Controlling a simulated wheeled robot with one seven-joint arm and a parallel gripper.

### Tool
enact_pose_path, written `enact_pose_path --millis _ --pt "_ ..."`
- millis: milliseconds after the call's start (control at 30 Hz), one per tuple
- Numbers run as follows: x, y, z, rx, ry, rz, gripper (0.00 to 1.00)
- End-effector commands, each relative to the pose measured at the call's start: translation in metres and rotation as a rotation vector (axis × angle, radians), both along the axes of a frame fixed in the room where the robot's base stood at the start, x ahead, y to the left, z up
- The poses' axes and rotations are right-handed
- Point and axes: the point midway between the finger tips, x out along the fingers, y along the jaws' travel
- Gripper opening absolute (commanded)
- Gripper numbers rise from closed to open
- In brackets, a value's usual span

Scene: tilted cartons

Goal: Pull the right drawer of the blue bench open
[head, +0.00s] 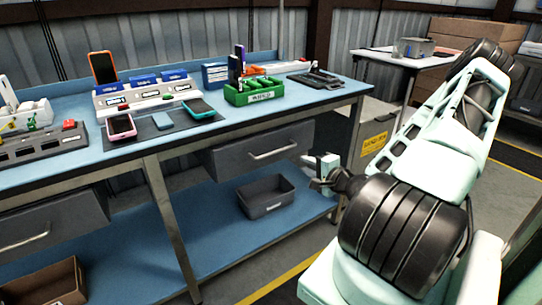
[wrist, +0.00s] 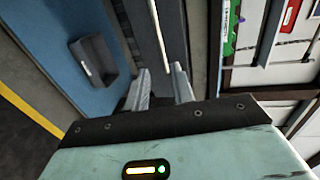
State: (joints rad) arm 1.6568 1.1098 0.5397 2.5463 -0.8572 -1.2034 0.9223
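The blue bench (head: 160,152) has a dark grey right drawer (head: 235,158) under its top, with a pale bar handle (head: 274,150). This drawer looks shut. My gripper (head: 316,174) is just right of and slightly below the handle in the head view. In the wrist view my gripper (wrist: 160,68) is open, its two fingers apart with nothing held. The handle (wrist: 159,30) runs lengthwise there, and its near end shows in line with the gap between the fingertips. I cannot tell the depth between fingertips and handle, and no contact is clear.
A grey bin (head: 266,196) sits on the blue lower shelf (head: 225,235) below the drawer. The left drawer (head: 60,222) is at the left. Phones, a green rack (head: 253,94) and trays stand on the benchtop. A bench leg (head: 170,225) stands between the drawers.

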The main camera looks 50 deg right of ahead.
Motion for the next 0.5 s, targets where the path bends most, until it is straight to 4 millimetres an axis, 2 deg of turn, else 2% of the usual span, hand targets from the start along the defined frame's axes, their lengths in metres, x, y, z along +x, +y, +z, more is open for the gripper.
enact_pose_path --millis 367,500 --pt "0.023 -0.005 -0.012 -0.007 0.003 0.005 0.25" --pt "0.039 -0.008 -0.016 -0.007 0.004 0.006 0.25"
